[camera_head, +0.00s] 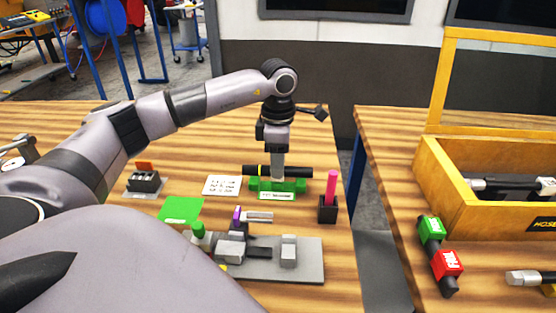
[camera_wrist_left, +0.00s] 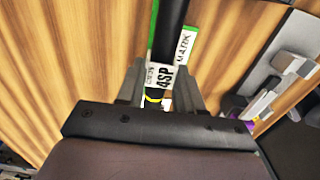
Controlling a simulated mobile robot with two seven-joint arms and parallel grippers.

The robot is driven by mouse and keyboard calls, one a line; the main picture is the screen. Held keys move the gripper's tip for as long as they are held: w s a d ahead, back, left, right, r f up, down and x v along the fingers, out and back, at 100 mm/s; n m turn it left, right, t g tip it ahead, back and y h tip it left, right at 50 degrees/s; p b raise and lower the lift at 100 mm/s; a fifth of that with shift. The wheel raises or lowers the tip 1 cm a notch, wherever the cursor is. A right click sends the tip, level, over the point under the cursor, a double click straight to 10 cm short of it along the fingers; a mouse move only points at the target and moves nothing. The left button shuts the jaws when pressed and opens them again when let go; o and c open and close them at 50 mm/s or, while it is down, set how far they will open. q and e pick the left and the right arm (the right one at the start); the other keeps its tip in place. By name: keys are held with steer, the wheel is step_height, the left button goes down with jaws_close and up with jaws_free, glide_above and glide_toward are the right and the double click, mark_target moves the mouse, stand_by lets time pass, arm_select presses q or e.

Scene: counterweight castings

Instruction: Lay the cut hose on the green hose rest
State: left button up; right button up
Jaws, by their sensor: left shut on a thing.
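The cut hose (camera_head: 304,171) is a short black tube with a yellow band near its left part. It lies crosswise in my left gripper (camera_head: 277,172), whose fingers come down from above and are shut on it. The green hose rest (camera_head: 290,186) with a white label on its front is directly below the hose. I cannot tell whether the hose touches it. In the left wrist view the hose (camera_wrist_left: 172,28) runs between the fingers of my left gripper (camera_wrist_left: 158,85), with a white "4SP" print and yellow band. Green edges of the rest (camera_wrist_left: 188,40) show beside it. My right gripper is not in view.
A grey plate with a clamp fixture (camera_head: 310,262) stands in front of the rest. A black holder with a pink marker (camera_head: 331,187) is close right. A card (camera_head: 222,186) and green square (camera_head: 181,209) lie left. Across a gap, another table holds a wooden box (camera_head: 450,185) and tagged hoses.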

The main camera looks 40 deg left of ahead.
arm_select(q)
steer(key=shift+f+b, duration=0.4)
steer(key=shift+f, duration=0.3)
steer(key=o, duration=1.1)
steer(key=shift+r+p, duration=2.05)
steer(key=shift+r, duration=1.45)
steer(key=shift+s, duration=0.1)
